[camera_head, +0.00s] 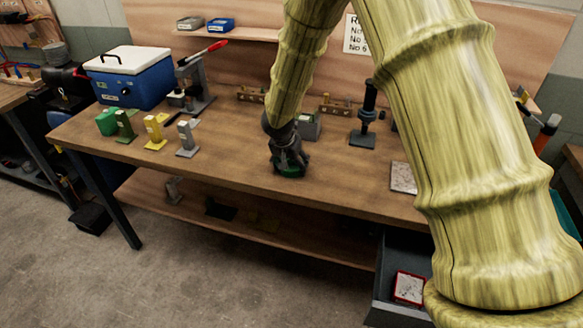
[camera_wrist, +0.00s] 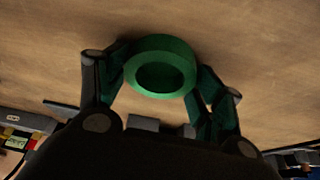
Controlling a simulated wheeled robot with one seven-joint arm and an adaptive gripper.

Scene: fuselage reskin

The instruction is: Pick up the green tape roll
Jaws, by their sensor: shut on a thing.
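The green tape roll (camera_wrist: 160,47) is a thick ring with an open centre, seen in the wrist view between the two fingers of my gripper (camera_wrist: 162,75). The fingers press on its left and right sides. In the head view, my gripper (camera_head: 289,166) points down at the middle of the workbench, near its front edge. The green roll (camera_head: 289,172) shows only partly beneath the fingers there. I cannot tell whether it touches the wood or hangs just above it.
The wooden workbench (camera_head: 235,171) has clear room around my gripper. Green (camera_head: 125,126), yellow (camera_head: 154,131) and grey (camera_head: 187,138) stands are at the left, near a blue cooler (camera_head: 130,77). A black post stand (camera_head: 366,118) is at the right. A drawer (camera_head: 384,280) is open below.

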